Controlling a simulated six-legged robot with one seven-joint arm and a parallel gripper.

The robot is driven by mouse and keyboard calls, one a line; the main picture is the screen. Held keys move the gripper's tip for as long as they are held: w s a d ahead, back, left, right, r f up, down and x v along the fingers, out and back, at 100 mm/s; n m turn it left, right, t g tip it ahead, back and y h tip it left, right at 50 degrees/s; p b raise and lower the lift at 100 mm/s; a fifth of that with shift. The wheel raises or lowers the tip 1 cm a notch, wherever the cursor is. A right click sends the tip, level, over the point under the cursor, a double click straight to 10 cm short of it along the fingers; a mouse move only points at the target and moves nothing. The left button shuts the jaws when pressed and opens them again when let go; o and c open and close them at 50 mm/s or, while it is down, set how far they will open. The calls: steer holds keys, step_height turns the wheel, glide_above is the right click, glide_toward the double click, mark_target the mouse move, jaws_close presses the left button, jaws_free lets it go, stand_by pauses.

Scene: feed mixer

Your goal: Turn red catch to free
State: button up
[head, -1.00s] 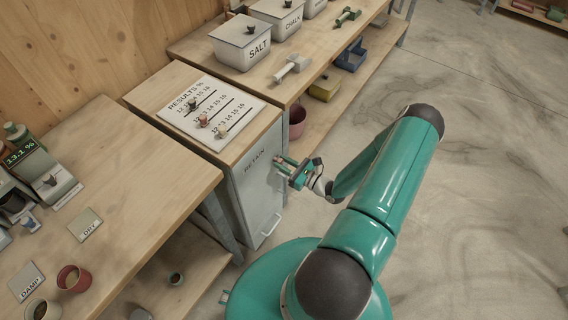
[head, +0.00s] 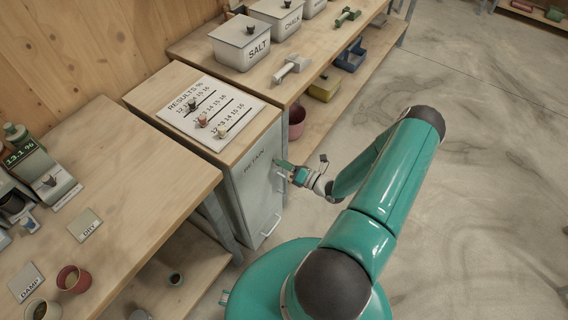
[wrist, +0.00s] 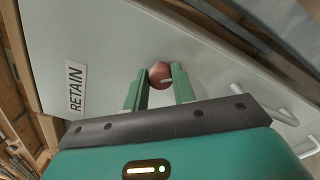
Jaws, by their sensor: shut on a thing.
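The red catch (wrist: 160,75) is a round reddish knob on the pale cabinet door marked RETAIN. In the wrist view my gripper (wrist: 160,86) has its two green fingers on either side of the knob, shut on it. In the head view my gripper (head: 281,168) reaches the upper part of the RETAIN door (head: 258,200), and the catch is hidden there. The door is closed. A pale bar handle (head: 271,226) is low on the door; handle bars also show at the right of the wrist view (wrist: 265,105).
The results board (head: 212,108) with small pegged pieces lies on the cabinet top. A bench with the SALT tin (head: 246,47) stands behind, with bins on its lower shelf. A bench with cups and DAMP and DRY cards is at the left. Floor to the right is clear.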

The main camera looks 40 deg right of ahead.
steer(key=shift+f+m, duration=0.1)
steer(key=shift+m, duration=3.6)
steer(key=o, duration=1)
steer(key=v, duration=1.3)
steer(key=shift+s+d, duration=0.25)
steer(key=shift+s, duration=0.1)
